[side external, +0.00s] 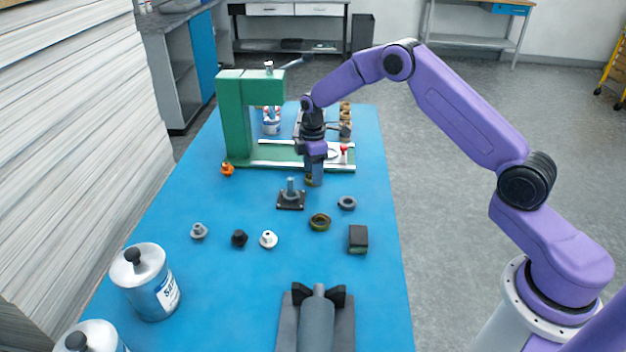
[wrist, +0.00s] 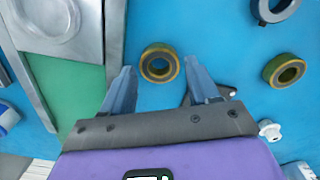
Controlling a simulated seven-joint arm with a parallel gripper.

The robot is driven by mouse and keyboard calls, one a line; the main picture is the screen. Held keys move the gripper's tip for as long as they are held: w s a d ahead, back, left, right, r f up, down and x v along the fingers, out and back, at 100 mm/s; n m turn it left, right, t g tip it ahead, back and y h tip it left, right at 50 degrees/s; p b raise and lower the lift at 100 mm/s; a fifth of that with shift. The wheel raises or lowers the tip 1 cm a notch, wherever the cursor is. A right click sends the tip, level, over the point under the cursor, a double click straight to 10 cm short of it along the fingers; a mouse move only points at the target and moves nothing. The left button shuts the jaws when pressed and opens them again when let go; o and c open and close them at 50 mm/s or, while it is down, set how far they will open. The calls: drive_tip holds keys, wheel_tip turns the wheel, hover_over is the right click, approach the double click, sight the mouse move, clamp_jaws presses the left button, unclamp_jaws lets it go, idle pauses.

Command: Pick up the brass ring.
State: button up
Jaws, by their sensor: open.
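My gripper (side external: 314,182) points down over the blue table, in front of the green press. In the wrist view, my gripper (wrist: 159,66) is open and empty. A brass ring (wrist: 160,48) lies flat between and just beyond its fingertips, touching neither finger. In the side view this brass ring (side external: 308,181) is partly hidden by the fingers. A second, similar brass-olive ring (side external: 319,215) lies nearer the side camera; it also shows at the right of the wrist view (wrist: 273,67). The pictures do not show which ring the task means.
A grey ring (side external: 347,203) and a black base with an upright post (side external: 290,197) are close by. The green press (side external: 236,120) stands behind. A dark block (side external: 358,239), several small knobs and nuts, and white cans (side external: 150,290) occupy the nearer table.

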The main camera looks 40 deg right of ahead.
drive_tip(key=shift+f, duration=0.7)
drive_tip(key=c, duration=0.9)
drive_tip(key=shift+r, duration=0.2)
